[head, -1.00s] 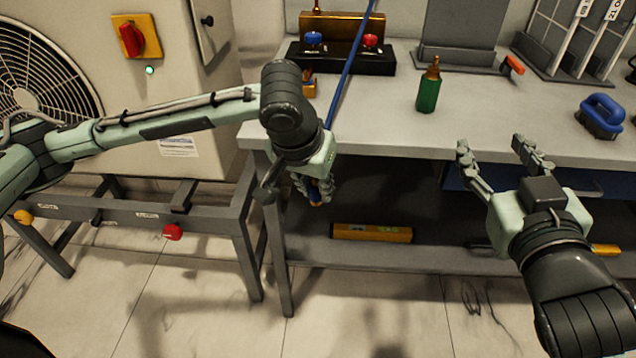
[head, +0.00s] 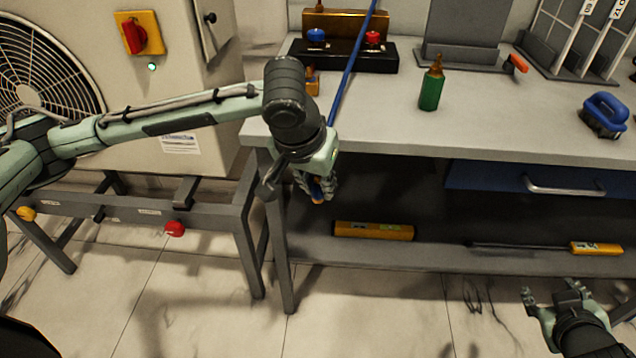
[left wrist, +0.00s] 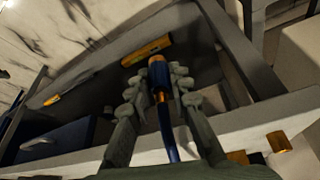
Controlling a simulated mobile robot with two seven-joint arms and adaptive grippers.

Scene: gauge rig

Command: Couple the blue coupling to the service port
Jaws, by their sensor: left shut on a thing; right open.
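My left gripper (head: 315,190) is shut on the blue coupling (left wrist: 158,70), below the front left edge of the workbench. In the left wrist view the coupling sits between the fingers, with a blue hose (left wrist: 167,130) running from it. In the head view the fingers mostly hide the coupling, and the blue hose (head: 352,62) rises behind the arm. My right gripper (head: 556,292) is open and empty, low at the right, away from the bench. I cannot tell which fitting is the service port.
The workbench (head: 400,128) holds a green bottle (head: 431,88), a blue brush (head: 604,114) and a black block with blue and red knobs (head: 345,58). A yellow level (head: 373,231) lies on the lower shelf. The left frame carries a red cap (head: 174,229) and a yellow cap (head: 26,213).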

